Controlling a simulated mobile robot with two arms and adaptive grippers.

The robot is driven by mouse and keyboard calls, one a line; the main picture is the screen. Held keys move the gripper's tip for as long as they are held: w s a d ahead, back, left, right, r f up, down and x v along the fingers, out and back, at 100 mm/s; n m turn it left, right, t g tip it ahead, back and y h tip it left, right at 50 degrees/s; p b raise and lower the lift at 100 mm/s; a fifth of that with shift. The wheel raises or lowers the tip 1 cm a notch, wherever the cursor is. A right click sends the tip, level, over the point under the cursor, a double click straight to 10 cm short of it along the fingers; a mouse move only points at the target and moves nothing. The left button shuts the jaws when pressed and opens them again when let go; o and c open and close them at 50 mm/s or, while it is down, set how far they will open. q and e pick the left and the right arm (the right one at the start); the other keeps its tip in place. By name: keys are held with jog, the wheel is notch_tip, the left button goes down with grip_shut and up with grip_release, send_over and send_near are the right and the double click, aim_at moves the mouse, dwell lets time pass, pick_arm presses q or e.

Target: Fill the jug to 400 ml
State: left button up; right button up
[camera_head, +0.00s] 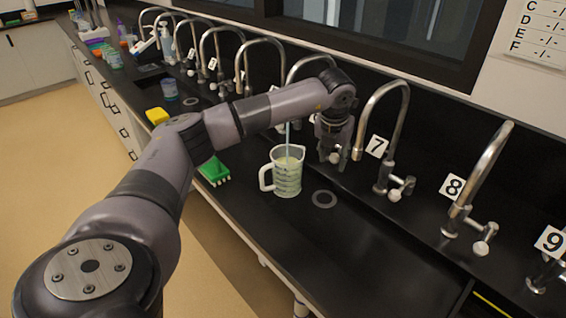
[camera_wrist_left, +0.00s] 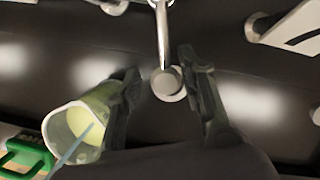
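The clear jug (camera_head: 286,178) stands upright on the black counter, its handle to the left. It holds pale green liquid; its markings are too small to read. A thin stream (camera_head: 287,137) falls into it from the tap (camera_head: 296,72) left of label 7. The jug also shows in the left wrist view (camera_wrist_left: 58,125), with the stream (camera_wrist_left: 75,150) crossing its mouth. My left gripper (camera_head: 333,153) points down beside the jug, on its right. In the left wrist view its fingers (camera_wrist_left: 166,95) are apart, with the round tap knob (camera_wrist_left: 168,82) between them; contact is unclear. My right gripper is out of view.
A row of taps lines the back, including the tap at label 7 (camera_head: 388,115) and the tap at label 8 (camera_head: 479,180). A green rack (camera_head: 214,171) and yellow block (camera_head: 157,116) lie left of the jug. The front counter right of the drain ring (camera_head: 324,198) is clear.

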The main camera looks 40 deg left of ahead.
pick_arm(q)
jog(key=shift+a, duration=0.15)
jog(key=p+v, duration=0.4)
jog(key=v, duration=0.3)
jog(key=shift+a, duration=0.5)
dwell(0.3)
jog(key=shift+s, duration=0.1)
dwell(0.3)
